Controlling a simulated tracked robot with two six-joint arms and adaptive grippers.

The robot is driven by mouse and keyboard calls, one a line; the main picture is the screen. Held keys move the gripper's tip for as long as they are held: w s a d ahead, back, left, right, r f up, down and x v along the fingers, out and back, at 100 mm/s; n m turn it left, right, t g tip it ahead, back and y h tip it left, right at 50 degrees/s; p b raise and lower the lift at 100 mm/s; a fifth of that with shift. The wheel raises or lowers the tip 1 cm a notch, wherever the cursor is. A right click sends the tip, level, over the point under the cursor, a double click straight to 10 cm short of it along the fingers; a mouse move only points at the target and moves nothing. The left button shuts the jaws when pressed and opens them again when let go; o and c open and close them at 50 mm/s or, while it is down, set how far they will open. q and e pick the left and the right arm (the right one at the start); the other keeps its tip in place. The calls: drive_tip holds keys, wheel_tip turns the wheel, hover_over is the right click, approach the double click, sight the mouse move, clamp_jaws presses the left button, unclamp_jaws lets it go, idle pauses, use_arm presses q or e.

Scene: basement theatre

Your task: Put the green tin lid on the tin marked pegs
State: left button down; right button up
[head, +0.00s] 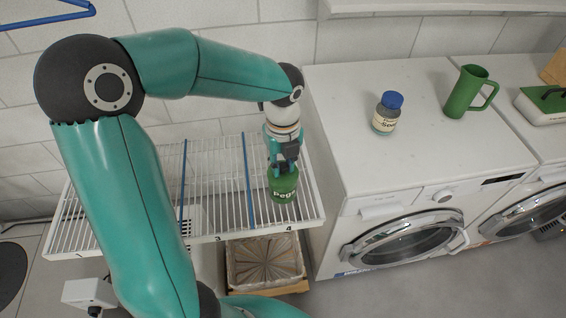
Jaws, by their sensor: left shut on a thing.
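The green tin marked pegs (284,196) stands upright on the white wire rack, in the section marked 4 at its right end. My left gripper (285,167) reaches down from above, right over the tin's top. It is shut on the green tin lid (284,177), which sits at the top of the tin. Lid and tin are much the same green, and the fingers cover part of the lid, so I cannot tell whether it is fully seated. My right gripper is not in view.
The wire rack (185,238) has blue dividers; its visible sections look empty apart from the tin. On the white washer (425,150) at right stand a blue-capped jar (385,118) and a green jug (464,92). A box-like crate (265,262) sits below the rack.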

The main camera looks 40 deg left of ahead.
sight(283, 165)
use_arm(q)
drive_tip(key=c, duration=1)
unclamp_jaws()
drive_tip(key=shift+r+p, duration=0.25)
drive_tip(key=shift+p, duration=0.05)
wheel_tip(283, 165, up, 12)
drive_tip(key=shift+r+p, duration=0.2)
drive_tip(key=shift+p, duration=0.3)
